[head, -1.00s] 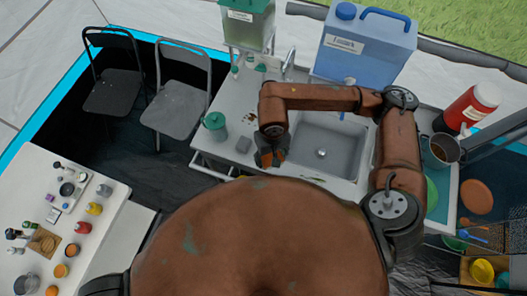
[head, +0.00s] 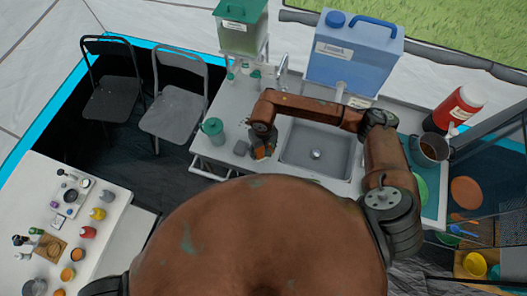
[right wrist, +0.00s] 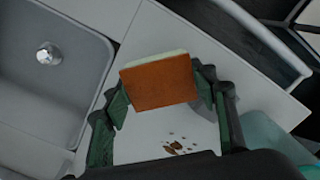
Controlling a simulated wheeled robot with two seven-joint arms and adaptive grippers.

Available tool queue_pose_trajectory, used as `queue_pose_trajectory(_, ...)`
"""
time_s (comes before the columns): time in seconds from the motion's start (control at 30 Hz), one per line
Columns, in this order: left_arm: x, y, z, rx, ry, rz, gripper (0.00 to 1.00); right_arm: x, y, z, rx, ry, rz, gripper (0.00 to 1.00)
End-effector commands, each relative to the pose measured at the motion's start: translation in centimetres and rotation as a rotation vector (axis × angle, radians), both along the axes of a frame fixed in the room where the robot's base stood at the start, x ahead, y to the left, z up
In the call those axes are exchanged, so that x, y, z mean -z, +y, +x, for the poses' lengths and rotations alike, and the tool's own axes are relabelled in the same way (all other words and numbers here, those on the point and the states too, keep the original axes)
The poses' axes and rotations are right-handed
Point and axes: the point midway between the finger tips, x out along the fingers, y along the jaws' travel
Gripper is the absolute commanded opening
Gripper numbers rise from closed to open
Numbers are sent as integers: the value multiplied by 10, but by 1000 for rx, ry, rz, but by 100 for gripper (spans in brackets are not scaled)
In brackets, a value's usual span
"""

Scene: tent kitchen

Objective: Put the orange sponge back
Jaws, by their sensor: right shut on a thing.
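The orange sponge (right wrist: 158,84), with a pale layer along its top edge, is held between the fingers of my right gripper (right wrist: 160,92). In the head view my right gripper (head: 262,146) is over the counter (head: 228,105), left of the sink, and a bit of orange shows at its fingertips. In the right wrist view, brown spots (right wrist: 173,148) lie on the counter close to the sponge. I cannot tell whether the sponge touches the counter. My left gripper is not in view.
The grey sink (head: 317,150) is right of the gripper. Behind are a faucet (head: 282,70), a green-topped dispenser (head: 243,38) and a blue water container (head: 352,58).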

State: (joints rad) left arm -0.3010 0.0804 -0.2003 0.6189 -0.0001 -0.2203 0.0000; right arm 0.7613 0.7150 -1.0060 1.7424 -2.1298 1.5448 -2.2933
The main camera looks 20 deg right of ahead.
Motion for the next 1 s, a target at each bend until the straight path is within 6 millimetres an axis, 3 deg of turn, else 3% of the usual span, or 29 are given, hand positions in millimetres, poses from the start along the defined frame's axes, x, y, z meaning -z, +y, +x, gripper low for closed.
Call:
queue_pose_trajectory(0.4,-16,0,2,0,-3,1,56,38,-2,7,0,1,1,30)
queue_pose_trajectory(0.8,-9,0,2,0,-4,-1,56,44,-3,8,-1,-1,0,30)
queue_pose_trajectory(0.83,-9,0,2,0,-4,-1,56,44,-3,8,-1,0,0,54)
queue_pose_trajectory(1.0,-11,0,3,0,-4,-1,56,43,-3,8,-1,0,0,66)
